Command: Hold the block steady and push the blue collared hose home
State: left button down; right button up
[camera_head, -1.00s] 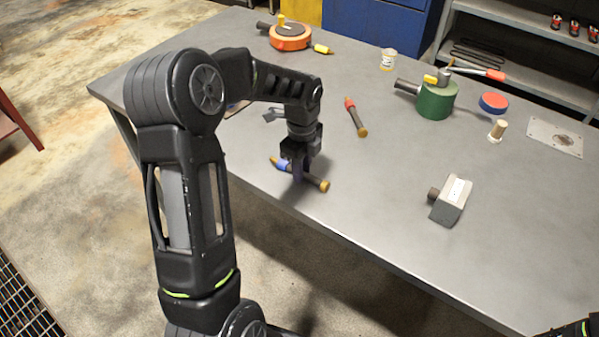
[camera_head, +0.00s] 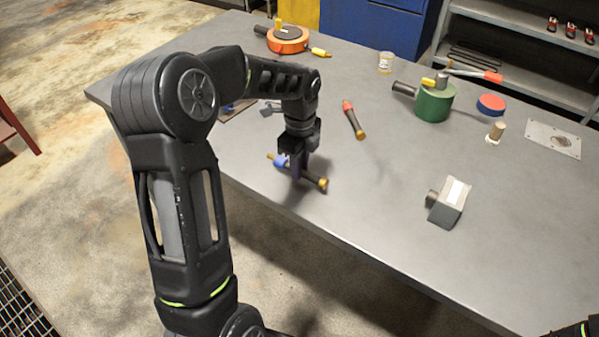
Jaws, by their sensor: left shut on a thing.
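The blue collared hose is a short dark tube with a blue collar (camera_head: 281,161) near its left end and brass-coloured tips. My left gripper (camera_head: 297,173) points down and is shut around the hose's middle, at or just above the table near its front edge; I cannot tell whether the hose touches the table. The fingers hide part of the tube. The grey block (camera_head: 447,205), with a pale label on top and a dark round stub on its left side, stands to the right, apart from the hose. My right gripper is out of frame; only a bit of that arm shows at bottom right.
A red-collared hose (camera_head: 352,119) lies behind my left gripper. A green cylinder (camera_head: 433,103), red-and-blue disc (camera_head: 491,105), small jar (camera_head: 386,62), metal plate (camera_head: 553,139) and orange round part (camera_head: 288,41) stand farther back. The table (camera_head: 370,200) is clear between hose and block.

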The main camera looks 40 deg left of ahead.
pick_arm(q)
notch_tip(320, 180, up, 8)
jog(key=shift+f+b, duration=0.1)
jog(key=shift+b, duration=0.3)
dwell(0.4)
jog(key=shift+w+d+f+n, duration=0.1)
jog(key=shift+w+d+n, duration=0.15)
jog(key=shift+d+n, duration=0.35)
jog(key=w+d+n, duration=0.1)
jog(key=d+n, duration=0.6)
jog(key=n, duration=0.1)
jog(key=w+d+f+n, duration=0.1)
jog(key=w+d+n, duration=0.1)
jog(key=d+n, duration=0.6)
jog(key=shift+w+d+f+n, duration=0.15)
jog(key=shift+w+d+n, duration=0.05)
jog(key=shift+w+n, duration=0.1)
